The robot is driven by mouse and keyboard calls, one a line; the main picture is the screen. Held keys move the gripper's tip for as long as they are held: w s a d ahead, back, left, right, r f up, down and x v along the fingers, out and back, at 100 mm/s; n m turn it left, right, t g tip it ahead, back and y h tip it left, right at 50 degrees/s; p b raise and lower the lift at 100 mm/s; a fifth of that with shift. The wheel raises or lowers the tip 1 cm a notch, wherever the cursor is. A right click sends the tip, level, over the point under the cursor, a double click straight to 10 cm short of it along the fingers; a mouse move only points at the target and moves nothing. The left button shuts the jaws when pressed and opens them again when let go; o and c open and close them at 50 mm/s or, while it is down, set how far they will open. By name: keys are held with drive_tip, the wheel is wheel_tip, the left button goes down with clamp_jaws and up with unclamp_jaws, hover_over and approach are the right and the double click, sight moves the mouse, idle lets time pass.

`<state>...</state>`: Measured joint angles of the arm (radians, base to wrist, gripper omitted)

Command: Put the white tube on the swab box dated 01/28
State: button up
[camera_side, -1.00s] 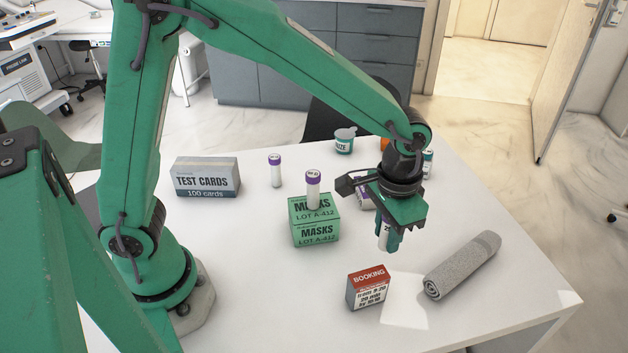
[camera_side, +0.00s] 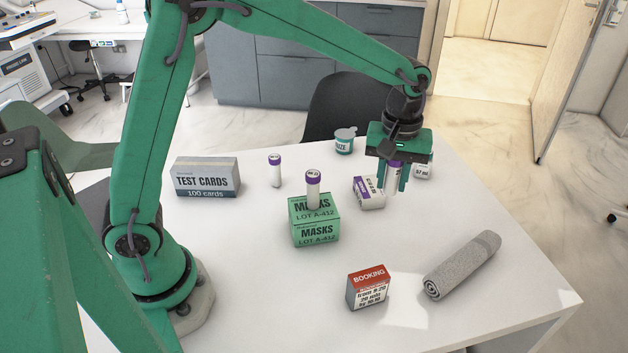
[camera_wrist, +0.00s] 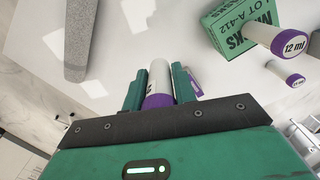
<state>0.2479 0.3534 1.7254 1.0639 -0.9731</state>
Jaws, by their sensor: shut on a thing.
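My gripper (camera_side: 391,188) is shut on a white tube with a purple cap (camera_side: 395,175) and holds it upright. The tube also shows between the fingers in the wrist view (camera_wrist: 158,85). A small white box with a purple side (camera_side: 369,192) lies on the table just left of my gripper; its print is too small to read. Part of a purple and white box shows beside a finger in the wrist view (camera_wrist: 195,85). Another small white box (camera_side: 422,170) stands just right of my gripper, partly hidden; I cannot read a date on it.
A purple-capped tube stands on the green masks box (camera_side: 316,235); another tube (camera_side: 275,171) stands on the table. A test cards box (camera_side: 207,178), a teal-labelled cup (camera_side: 344,142), a red and white booking box (camera_side: 368,288) and a rolled grey towel (camera_side: 462,265) surround clear white table.

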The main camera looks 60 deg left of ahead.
drive_tip(key=shift+w+a+r+n, duration=0.25)
drive_tip(key=shift+w+a+n, duration=0.2)
drive_tip(key=shift+a+n, duration=0.25)
drive_tip(key=shift+w+a+r+n, duration=0.2)
drive_tip(key=shift+w+a+n, duration=0.2)
drive_tip(key=shift+a+n, duration=0.3)
hover_over(369, 186)
wheel_tip(369, 186, down, 7)
drive_tip(key=shift+f, duration=2)
drive_tip(key=shift+f, duration=0.1)
drive_tip(key=o, duration=1)
drive_tip(key=shift+c, duration=0.2)
